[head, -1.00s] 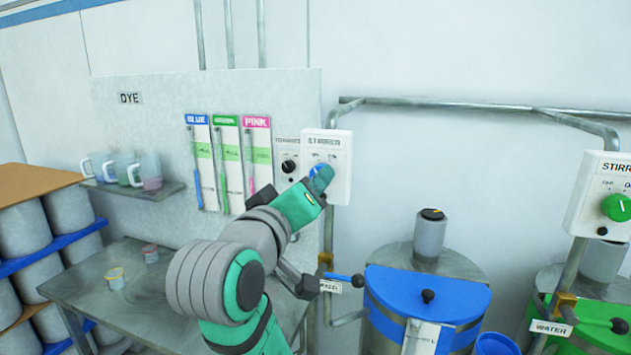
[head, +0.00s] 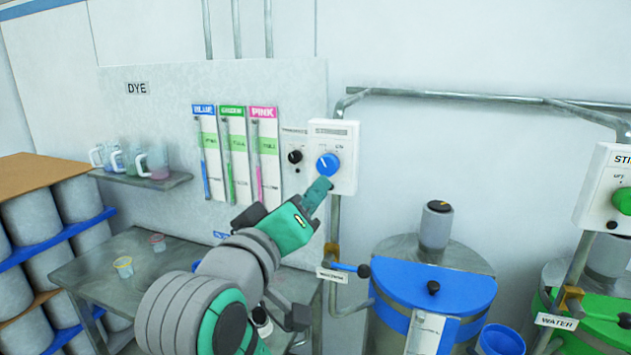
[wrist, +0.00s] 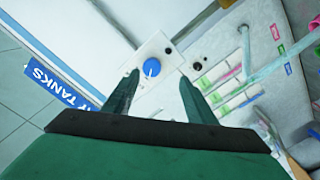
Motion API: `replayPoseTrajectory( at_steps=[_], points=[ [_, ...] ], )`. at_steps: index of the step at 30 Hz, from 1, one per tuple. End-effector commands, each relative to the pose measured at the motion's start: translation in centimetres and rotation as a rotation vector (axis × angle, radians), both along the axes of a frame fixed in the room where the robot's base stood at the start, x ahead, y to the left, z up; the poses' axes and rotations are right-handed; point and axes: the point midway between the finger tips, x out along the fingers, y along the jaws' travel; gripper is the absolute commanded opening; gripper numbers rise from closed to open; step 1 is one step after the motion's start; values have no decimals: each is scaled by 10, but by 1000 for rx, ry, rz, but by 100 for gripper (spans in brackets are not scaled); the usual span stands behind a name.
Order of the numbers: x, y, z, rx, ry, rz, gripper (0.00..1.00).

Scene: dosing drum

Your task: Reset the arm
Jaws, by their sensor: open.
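My gripper (head: 319,190) is teal and sits just below and in front of the white stirrer box (head: 345,178) on the wall. The wrist view shows its two dark fingers (wrist: 158,92) spread apart with nothing between them. The blue knob (head: 328,164) on the stirrer box is in plain sight beyond the fingertips; in the wrist view the blue knob (wrist: 152,67) appears past the gap between them. A small black knob (head: 295,157) is on the panel to its left.
Blue, green and pink dye gauges (head: 233,153) hang left of the box. Jugs stand on a small shelf (head: 140,178). A metal table (head: 90,275) is below. A blue-lidded drum (head: 433,290) stands right, and a green one (head: 590,318) farther right. Pipes (head: 480,97) run along the wall.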

Motion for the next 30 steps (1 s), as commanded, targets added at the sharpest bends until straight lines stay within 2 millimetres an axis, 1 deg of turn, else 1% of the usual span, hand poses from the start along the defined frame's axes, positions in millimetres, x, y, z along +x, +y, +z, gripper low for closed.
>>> replayPoseTrajectory(
  at_steps=[1, 2, 6, 10, 14, 15, 19, 23, 24, 30],
  points=[
    [7, 0, -17, -1, 13, 6, 51],
    [10, 0, -25, -1, 14, 11, 51],
    [26, 1, -70, 3, 26, 40, 51],
    [35, 2, -113, 12, 36, 69, 51],
    [40, 4, -156, 27, 45, 98, 51],
    [40, 4, -169, 33, 48, 106, 51],
    [38, 5, -212, 55, 58, 135, 51],
    [32, 6, -254, 83, 68, 162, 51],
    [29, 6, -267, 92, 71, 170, 51],
    [7, 7, -329, 145, 84, 207, 51]
  ],
)
